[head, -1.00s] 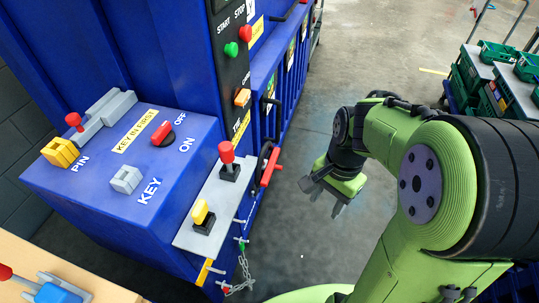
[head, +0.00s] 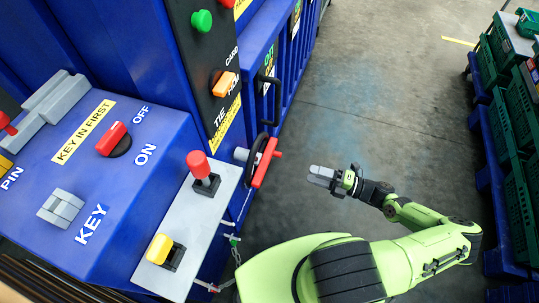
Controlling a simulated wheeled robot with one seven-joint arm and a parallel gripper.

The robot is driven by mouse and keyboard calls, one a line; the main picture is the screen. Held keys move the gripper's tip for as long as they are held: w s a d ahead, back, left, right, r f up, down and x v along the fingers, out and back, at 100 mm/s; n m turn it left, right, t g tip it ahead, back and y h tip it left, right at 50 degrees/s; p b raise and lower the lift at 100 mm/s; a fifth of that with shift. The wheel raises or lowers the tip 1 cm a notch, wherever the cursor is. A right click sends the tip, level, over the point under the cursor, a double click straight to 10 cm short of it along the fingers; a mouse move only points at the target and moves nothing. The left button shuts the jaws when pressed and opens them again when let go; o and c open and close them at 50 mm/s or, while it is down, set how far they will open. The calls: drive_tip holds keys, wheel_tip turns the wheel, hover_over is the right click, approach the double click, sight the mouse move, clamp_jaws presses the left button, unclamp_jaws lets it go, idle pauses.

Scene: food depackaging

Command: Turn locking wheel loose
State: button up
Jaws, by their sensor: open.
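The locking wheel (head: 250,163) is a dark ring with a red bar across it, mounted on the side of the blue machine (head: 150,200) near the middle of the head view. It is seen nearly edge-on. My gripper (head: 315,175) is to the right of the wheel, with its grey fingers pointing left toward it. A gap shows between the fingertips and the red bar; nothing is held. The gripper is open, though the space between its fingers is hard to make out at this angle.
A red-knobbed lever (head: 199,166) and a yellow-knobbed lever (head: 161,249) stand on the grey plate left of the wheel. A black door handle (head: 268,100) sticks out above it. Green crates (head: 508,125) stand at the right. Concrete floor between is clear.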

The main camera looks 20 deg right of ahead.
drive_tip(key=b+x, duration=0.2)
drive_tip(key=x, duration=1.3)
drive_tip(key=shift+a, duration=0.35)
clamp_jaws()
